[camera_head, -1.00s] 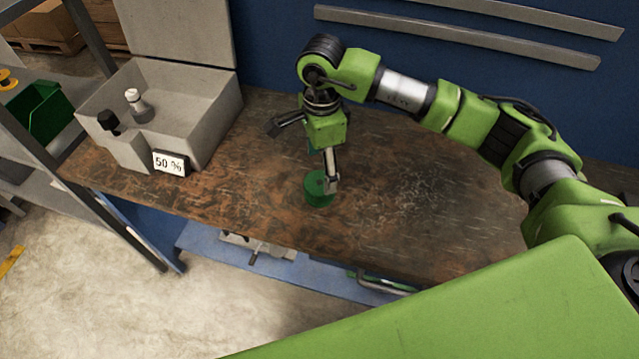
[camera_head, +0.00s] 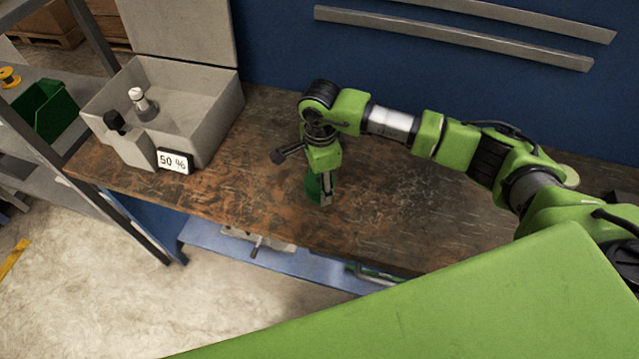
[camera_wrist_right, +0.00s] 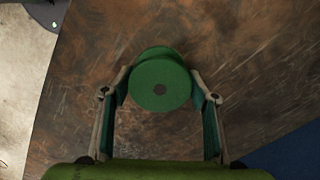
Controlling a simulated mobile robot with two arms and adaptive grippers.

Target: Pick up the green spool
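The green spool (camera_head: 313,188) stands on the brown worktable (camera_head: 400,215), partly hidden behind my right gripper (camera_head: 326,200) in the head view. The gripper points down and is low at the spool. I cannot tell whether the fingertips touch the spool. My left gripper is not in view.
A grey open box (camera_head: 205,110) with a "50 %" display (camera_head: 175,162) stands on the table's left end. A shelf at the left holds a green bin (camera_head: 45,110) and a yellow spool (camera_head: 9,77). The table right of the gripper is clear.

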